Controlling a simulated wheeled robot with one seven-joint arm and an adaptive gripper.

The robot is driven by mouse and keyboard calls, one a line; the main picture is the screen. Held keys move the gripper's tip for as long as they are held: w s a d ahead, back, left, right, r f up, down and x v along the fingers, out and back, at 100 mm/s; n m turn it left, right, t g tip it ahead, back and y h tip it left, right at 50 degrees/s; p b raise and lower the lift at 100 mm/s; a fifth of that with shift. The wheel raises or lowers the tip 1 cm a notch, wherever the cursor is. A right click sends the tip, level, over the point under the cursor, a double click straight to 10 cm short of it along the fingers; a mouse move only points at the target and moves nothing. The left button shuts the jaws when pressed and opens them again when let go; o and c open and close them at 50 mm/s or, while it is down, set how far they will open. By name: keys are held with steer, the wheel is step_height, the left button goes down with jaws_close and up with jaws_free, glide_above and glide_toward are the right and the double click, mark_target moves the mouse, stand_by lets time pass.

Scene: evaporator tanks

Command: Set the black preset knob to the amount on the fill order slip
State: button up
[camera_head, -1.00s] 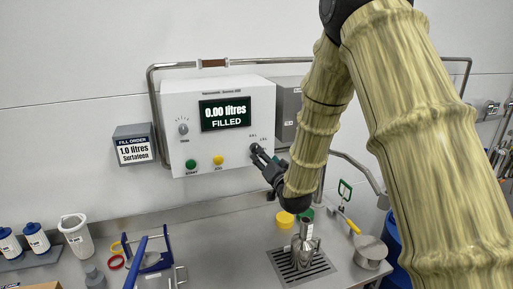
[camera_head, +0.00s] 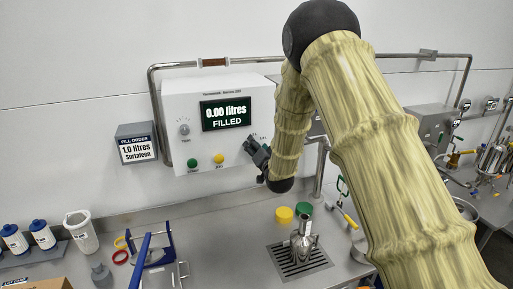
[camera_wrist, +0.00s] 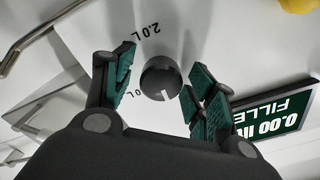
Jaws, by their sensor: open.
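The fill order slip (camera_head: 137,149) hangs on the wall left of the panel and reads 1.0 litres, Surtaleen. The white panel's display (camera_head: 226,113) reads 0.00 litres, FILLED. The black preset knob (camera_wrist: 160,78) shows in the wrist view, with a white mark at its lower edge in the picture. A 2.0 L label (camera_wrist: 144,28) is above it; another label at its lower left is partly covered by a finger. My gripper (camera_wrist: 160,70) is open, one finger on either side of the knob, with visible gaps. In the head view my gripper (camera_head: 254,148) hides the knob.
A small grey knob (camera_head: 184,130), a green button (camera_head: 192,163) and a yellow button (camera_head: 219,159) are on the panel. A metal vessel (camera_head: 303,240) stands on a drain grate below. A steel pipe (camera_head: 300,58) runs along the wall.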

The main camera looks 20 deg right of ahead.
steer(key=c, duration=1)
steer(key=shift+c, duration=0.2)
steer(key=shift+f+m+b, duration=0.15)
steer(key=shift+m+b, duration=0.15)
steer(key=shift+b, duration=0.15)
steer(key=m+b, duration=0.4)
steer(key=b, duration=0.1)
steer(key=shift+d+f, duration=0.15)
steer(key=shift+f, duration=0.05)
steer(key=m+b, duration=0.4)
steer(key=b, duration=0.1)
steer(key=shift+f+m+b, duration=0.1)
steer(key=shift+m+b, duration=0.2)
steer(key=shift+b, duration=0.05)
steer(key=m+b, duration=0.2)
steer(key=shift+b, duration=0.35)
steer(key=shift+r+m, duration=0.2)
steer(key=shift+m, duration=0.2)
